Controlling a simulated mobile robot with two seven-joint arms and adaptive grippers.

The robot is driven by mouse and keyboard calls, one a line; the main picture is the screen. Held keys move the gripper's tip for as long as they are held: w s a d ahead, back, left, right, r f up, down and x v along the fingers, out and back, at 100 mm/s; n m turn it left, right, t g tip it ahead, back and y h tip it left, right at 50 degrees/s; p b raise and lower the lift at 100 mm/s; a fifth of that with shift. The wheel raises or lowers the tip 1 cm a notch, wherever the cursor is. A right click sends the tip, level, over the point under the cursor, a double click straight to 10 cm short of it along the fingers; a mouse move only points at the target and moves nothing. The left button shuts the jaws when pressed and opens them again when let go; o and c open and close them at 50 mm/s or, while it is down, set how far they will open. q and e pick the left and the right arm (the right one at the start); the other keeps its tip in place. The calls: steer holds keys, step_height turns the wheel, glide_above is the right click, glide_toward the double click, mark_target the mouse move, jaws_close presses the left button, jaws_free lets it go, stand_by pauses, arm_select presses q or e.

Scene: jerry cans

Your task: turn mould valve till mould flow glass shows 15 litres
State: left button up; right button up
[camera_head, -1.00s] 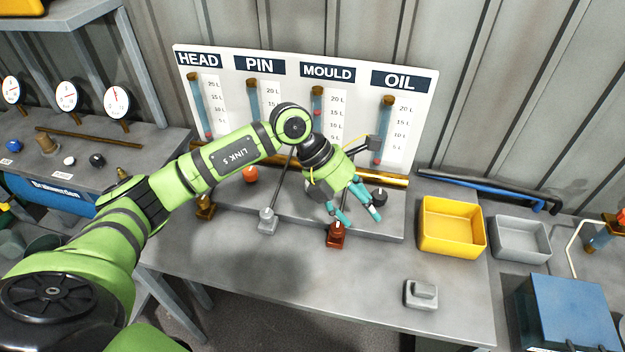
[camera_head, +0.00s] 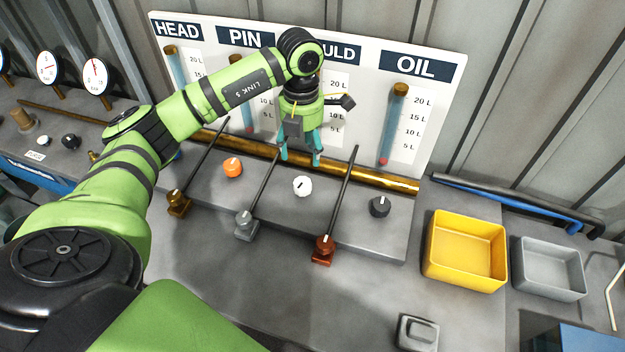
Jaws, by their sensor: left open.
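The MOULD sign (camera_head: 346,54) is partly covered by my left arm. The mould scale (camera_head: 336,108) shows at its right edge, but the mould flow glass is hidden behind my gripper, so its level cannot be read. A white knob (camera_head: 302,187) with a dark mark sits on the grey bench ledge below the mould column, third in the row and apparently the mould valve. My left gripper (camera_head: 301,157) is open and empty, fingers pointing down, just above and behind the white knob in the picture. I cannot tell whether it touches. My right gripper is not in view.
An orange knob (camera_head: 232,168) and a black knob (camera_head: 380,206) flank the white one. Long rods rise from bronze (camera_head: 178,204), grey (camera_head: 245,226) and red-brown (camera_head: 323,251) bases. A brass pipe (camera_head: 385,183) runs behind. A yellow bin (camera_head: 465,252) stands right.

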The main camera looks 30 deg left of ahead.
mark_target(302, 183)
arm_select(q)
steer(key=f+b, duration=0.1)
steer(key=s+f+b, duration=0.1)
steer(key=f, duration=0.1)
steer(key=shift+s+f, duration=0.1)
steer(key=shift+f, duration=0.2)
step_height(302, 183, down, 6)
steer(key=shift+r+p, duration=0.2)
steer(key=shift+p, duration=0.85)
steer(key=shift+w+f, duration=0.2)
steer(key=shift+f, duration=0.4)
steer(key=shift+c, duration=0.4)
steer(key=c, duration=1.1)
steer(key=shift+o, duration=0.2)
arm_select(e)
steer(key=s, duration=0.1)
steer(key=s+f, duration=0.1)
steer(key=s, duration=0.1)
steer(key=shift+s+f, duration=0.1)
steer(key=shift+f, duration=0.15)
